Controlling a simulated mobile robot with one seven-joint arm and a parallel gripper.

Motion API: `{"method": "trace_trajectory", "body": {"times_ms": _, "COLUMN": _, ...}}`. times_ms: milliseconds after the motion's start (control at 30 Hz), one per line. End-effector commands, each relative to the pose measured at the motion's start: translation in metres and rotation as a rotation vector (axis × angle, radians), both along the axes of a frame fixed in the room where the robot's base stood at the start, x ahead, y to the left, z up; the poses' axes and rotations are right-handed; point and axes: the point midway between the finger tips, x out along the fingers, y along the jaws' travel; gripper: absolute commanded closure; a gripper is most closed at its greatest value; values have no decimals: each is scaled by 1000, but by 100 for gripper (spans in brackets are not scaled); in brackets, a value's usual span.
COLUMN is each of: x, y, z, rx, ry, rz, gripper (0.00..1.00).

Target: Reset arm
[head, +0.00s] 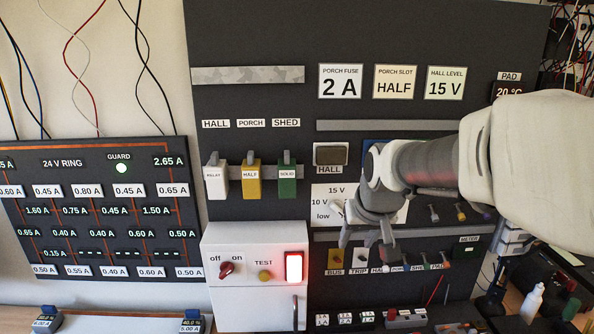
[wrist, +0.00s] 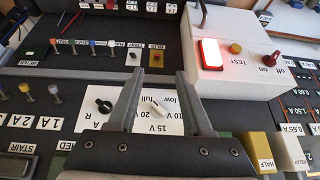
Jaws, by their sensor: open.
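My gripper (head: 364,228) is open and empty in front of the dark panel, right of the white switch box. It hides part of the white voltage plate (head: 328,191). In the wrist view the two fingers (wrist: 157,75) stand apart with nothing between them. Beyond them, that view shows a black knob (wrist: 103,106) and a white knob (wrist: 157,109) on the white plate. I cannot tell whether the fingers touch anything. My arm comes in from the right and hides part of the panel.
The white box (head: 238,250) has a red off/on knob (head: 227,270), a yellow TEST button (head: 265,275) and a lit red lamp (head: 294,267). HALL, PORCH and SHED modules (head: 251,180) stick out at left. A row of small pegs and switches (head: 334,259) sits below my gripper.

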Motion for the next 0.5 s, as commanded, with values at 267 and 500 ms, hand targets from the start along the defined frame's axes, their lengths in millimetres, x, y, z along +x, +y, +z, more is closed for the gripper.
{"method": "trace_trajectory", "body": {"times_ms": 267, "x": -101, "y": 1, "z": 24, "rx": 13, "ry": 4, "rz": 6, "gripper": 50}}
{"method": "trace_trajectory", "body": {"times_ms": 500, "x": -178, "y": 1, "z": 19, "rx": -6, "ry": 13, "rz": 5, "gripper": 50}}
